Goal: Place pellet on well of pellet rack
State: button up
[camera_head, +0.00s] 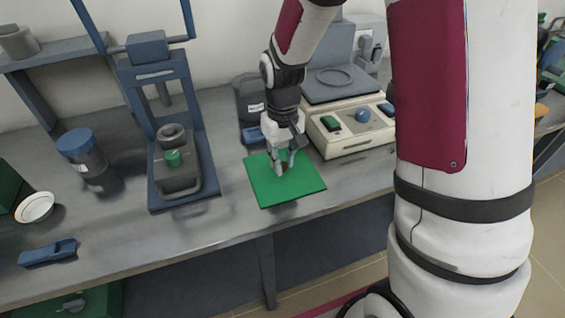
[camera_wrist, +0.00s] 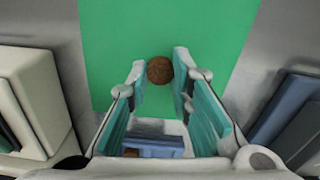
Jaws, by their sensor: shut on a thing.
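My gripper (camera_head: 284,168) points down over a flat green plate (camera_head: 308,188) near the front of the bench. In the wrist view, a small round brown pellet (camera_wrist: 160,70) sits between the fingertips of my gripper (camera_wrist: 161,75), with the green plate (camera_wrist: 205,30) behind it. The fingers are shut on the pellet. I cannot tell whether the pellet touches the plate. In the head view the fingers hide the pellet. I cannot make out a pellet rack or its wells in either view.
A white balance (camera_head: 350,137) stands right of the plate, a dark canister (camera_head: 250,105) behind it, and a blue press (camera_head: 178,150) to its left.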

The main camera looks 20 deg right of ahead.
jog(key=shift+f, duration=0.55)
jog(key=shift+f, duration=0.15)
jog(key=o, duration=0.7)
